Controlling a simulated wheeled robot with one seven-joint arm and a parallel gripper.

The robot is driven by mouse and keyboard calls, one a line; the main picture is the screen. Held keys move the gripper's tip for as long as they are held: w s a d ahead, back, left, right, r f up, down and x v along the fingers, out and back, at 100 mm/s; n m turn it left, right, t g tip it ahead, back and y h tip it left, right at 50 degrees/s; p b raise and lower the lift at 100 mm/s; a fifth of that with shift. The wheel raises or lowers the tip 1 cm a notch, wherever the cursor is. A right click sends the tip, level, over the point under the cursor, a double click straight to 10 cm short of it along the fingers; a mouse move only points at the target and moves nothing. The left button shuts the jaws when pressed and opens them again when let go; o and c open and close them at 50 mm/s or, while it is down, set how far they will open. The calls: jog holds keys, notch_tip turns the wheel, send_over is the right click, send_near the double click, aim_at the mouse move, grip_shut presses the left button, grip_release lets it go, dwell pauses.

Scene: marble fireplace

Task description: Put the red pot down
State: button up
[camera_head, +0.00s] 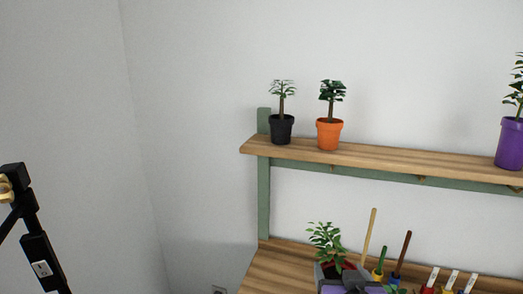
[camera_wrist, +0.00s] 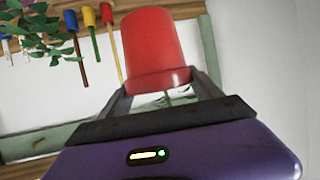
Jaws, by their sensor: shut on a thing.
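The red pot (camera_wrist: 155,45) is between the fingers of my gripper (camera_wrist: 163,82) in the wrist view, with its rim toward my palm and some green leaves between the fingers. My gripper is shut on it. In the head view, the gripper (camera_head: 345,278) is at the bottom edge, in front of the wooden bench top. A leafy plant (camera_head: 326,240) rises there over the grip; the pot is mostly hidden by the gripper. I cannot tell whether the pot touches the bench top (camera_head: 266,272).
A wooden shelf (camera_head: 400,158) above carries a black pot (camera_head: 281,130), an orange pot (camera_head: 329,134) and a purple pot (camera_head: 510,145). Several handled tools (camera_head: 398,256) stand right of the gripper along the bench's back. The bench top left of the gripper looks clear.

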jog(key=s+d+f+n+y, duration=0.1)
jog(key=s+d+f, duration=0.1)
jog(key=s+f, duration=1.1)
notch_tip(320, 180, down, 3)
jog(key=shift+s+d+r, duration=0.2)
jog(key=shift+s+d, duration=0.1)
jog(key=shift+d, duration=0.1)
jog(key=shift+a, duration=0.1)
